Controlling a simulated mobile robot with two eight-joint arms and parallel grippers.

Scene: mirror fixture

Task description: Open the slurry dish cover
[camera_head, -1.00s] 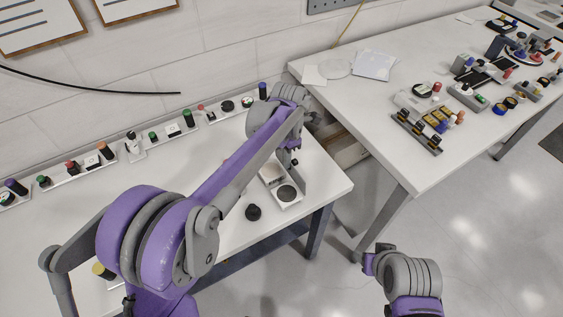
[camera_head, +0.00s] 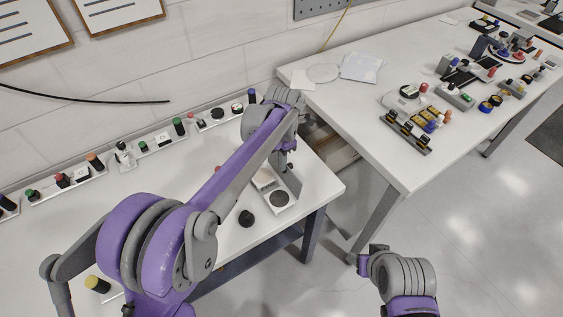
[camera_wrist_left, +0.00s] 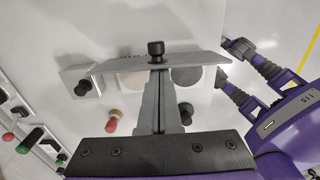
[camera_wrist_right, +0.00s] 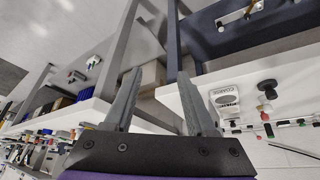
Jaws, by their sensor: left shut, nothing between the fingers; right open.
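A small pale tray holds a light round dish (camera_head: 264,180) and a dark round pad (camera_head: 279,198) at the right end of the near bench. A thin grey cover plate (camera_wrist_left: 200,63) with a black knob (camera_wrist_left: 155,48) appears to stand raised on edge beside them. The left wrist view shows the light dish (camera_wrist_left: 132,79) and grey pad (camera_wrist_left: 186,77) below the plate. My left gripper (camera_wrist_left: 159,72) is shut and empty, its tips at the plate's lower edge; contact is unclear. My right gripper (camera_wrist_right: 160,76) is open and empty, away from the tray.
A black knob-like piece (camera_head: 246,218) stands on the bench left of the tray. Racks of coloured bottles (camera_head: 75,178) line the wall. A second white bench (camera_head: 385,90) carries several fixtures to the right, with a floor gap between the benches.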

